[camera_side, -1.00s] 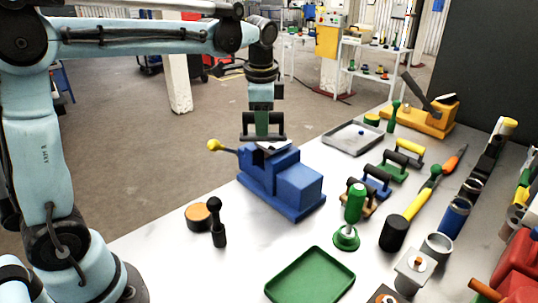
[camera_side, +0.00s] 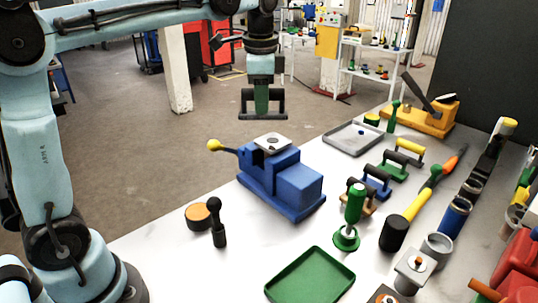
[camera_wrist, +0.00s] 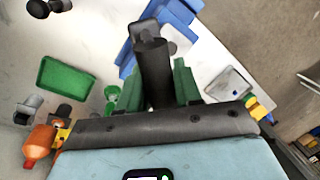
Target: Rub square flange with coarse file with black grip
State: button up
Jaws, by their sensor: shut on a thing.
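My gripper (camera_side: 262,98), with green fingers, is shut on the file (camera_side: 262,117), a dark flat plate with a black bar grip. It holds the file level in the air above the blue vise (camera_side: 283,180). The square flange (camera_side: 272,141), a light grey plate with a hole, sits at the top of the vise jaws. A clear gap shows between file and flange. In the wrist view the black grip (camera_wrist: 152,70) lies between the green fingers, and the file and fingers hide part of the vise and flange.
Several handled blocks, one with a yellow grip (camera_side: 409,147), stand in a row right of the vise. A green tray (camera_side: 310,276) lies in front and a grey tray (camera_side: 353,138) behind. A black-knobbed tool (camera_side: 217,222) and a round orange-topped tin (camera_side: 198,215) stand front left.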

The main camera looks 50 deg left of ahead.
aim_at(271, 112)
jog(key=shift+f, duration=0.1)
jog(key=shift+w+d+f, duration=0.15)
jog(key=shift+w+f, duration=0.15)
jog(key=shift+f, duration=0.8)
jog(key=shift+w+d+f, duration=0.1)
jog(key=shift+w+f, duration=0.25)
jog(key=shift+f, duration=0.7)
jog(key=shift+w+d+f, duration=0.15)
jog(key=shift+w+f, duration=0.15)
jog(key=shift+f, duration=0.8)
jog(key=shift+f, duration=0.8)
jog(key=shift+s, duration=0.15)
jog(key=shift+s, duration=0.9)
jog(key=shift+w, duration=0.1)
jog(key=shift+w, duration=0.95)
